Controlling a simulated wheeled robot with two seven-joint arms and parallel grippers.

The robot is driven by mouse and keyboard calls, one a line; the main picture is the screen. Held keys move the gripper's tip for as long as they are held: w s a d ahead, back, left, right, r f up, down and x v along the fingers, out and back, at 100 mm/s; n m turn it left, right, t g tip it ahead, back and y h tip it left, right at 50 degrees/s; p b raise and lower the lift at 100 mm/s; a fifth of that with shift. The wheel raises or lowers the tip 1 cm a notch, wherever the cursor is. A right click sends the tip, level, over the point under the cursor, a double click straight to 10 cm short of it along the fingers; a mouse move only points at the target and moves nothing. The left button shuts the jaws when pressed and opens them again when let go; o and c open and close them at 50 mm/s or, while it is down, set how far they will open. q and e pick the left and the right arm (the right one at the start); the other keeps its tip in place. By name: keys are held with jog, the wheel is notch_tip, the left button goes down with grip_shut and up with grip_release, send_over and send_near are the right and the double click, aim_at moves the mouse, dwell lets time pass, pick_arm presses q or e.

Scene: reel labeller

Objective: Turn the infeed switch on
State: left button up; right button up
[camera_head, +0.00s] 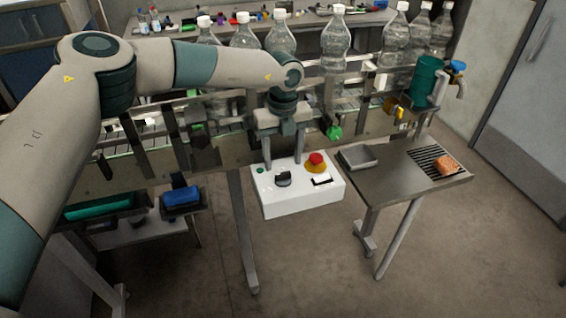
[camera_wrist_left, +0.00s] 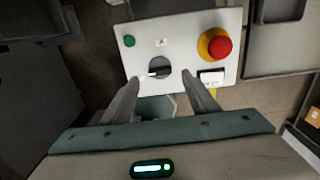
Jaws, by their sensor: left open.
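The infeed switch looks to be the dark rotary knob (camera_head: 283,179) on a white control box (camera_head: 300,205) in front of the conveyor. In the left wrist view the knob (camera_wrist_left: 158,69) has a pale mark on its handle, which lies roughly sideways. The box also carries a green button (camera_wrist_left: 129,41), a red emergency stop (camera_wrist_left: 219,45) on a yellow ring and a white label. My left gripper (camera_head: 282,163) is open and empty, pointing down over the box. In the left wrist view its fingertips (camera_wrist_left: 160,80) stand apart, one on each side of the knob. Contact cannot be told.
Clear bottles (camera_head: 336,45) with white caps stand along the conveyor behind. A metal side table (camera_head: 395,185) to the right holds a shallow tray (camera_head: 358,157) and an orange item (camera_head: 447,165) on a grille. The floor in front is clear.

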aim_at(283, 173)
pick_arm(q)
notch_tip(283, 173, down, 3)
jog(key=shift+f+p, duration=0.2)
jog(key=shift+p, duration=0.45)
jog(key=shift+f, duration=0.6)
jog(key=shift+c, duration=0.6)
jog(key=c, duration=0.9)
